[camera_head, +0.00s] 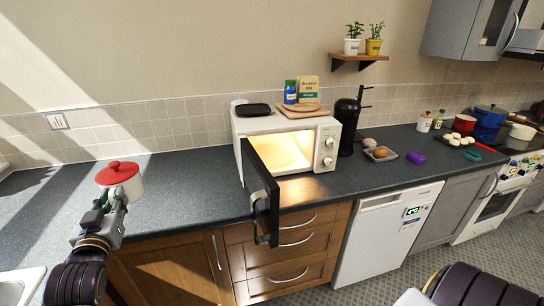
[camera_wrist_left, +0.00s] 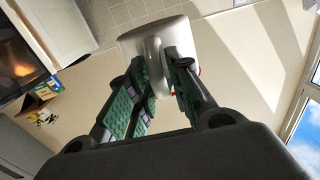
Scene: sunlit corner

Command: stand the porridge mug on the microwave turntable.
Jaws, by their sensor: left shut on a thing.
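The exact grip is partly hidden. The white microwave (camera_head: 288,121) stands on the counter to the right of the mug, its dark door (camera_head: 262,190) swung open toward me. Its inside (camera_head: 285,150) is lit and looks empty; I cannot make out the turntable clearly. My right gripper is out of view.
The open door juts past the counter's front edge. A black coffee machine (camera_head: 349,120) stands right of the microwave, with a tray (camera_head: 388,158) beyond. A board, jar (camera_head: 290,92) and box (camera_head: 308,90) sit on top. The counter (camera_head: 185,180) left of the microwave is clear.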

